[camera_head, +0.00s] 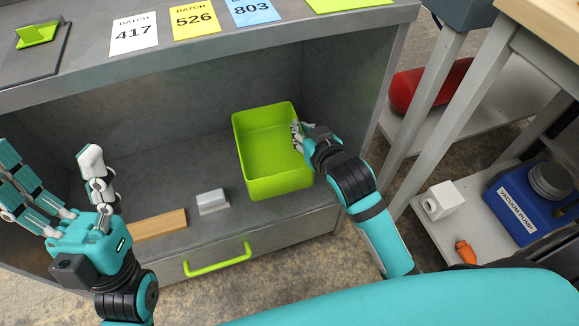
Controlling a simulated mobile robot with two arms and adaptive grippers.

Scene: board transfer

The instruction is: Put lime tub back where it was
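The lime tub (268,150) is an empty, open-topped box at the right side of the grey cabinet's open compartment, near its front edge. I cannot tell whether it rests on the compartment floor or is just above it. My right gripper (299,137) is at the tub's right wall, with its fingers hooked over the rim and closed on it; the far side of the grip is hidden. My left gripper (76,182) is open and empty, fingers spread and pointing up, in front of the cabinet's left part, away from the tub.
A wooden block (158,225) and a small grey block (212,202) lie left of the tub. Below is a drawer with a lime handle (218,262). Batch cards (195,19) lie on the cabinet top. At right, a lower shelf holds a blue vacuum pump (528,205) and a white block (442,201).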

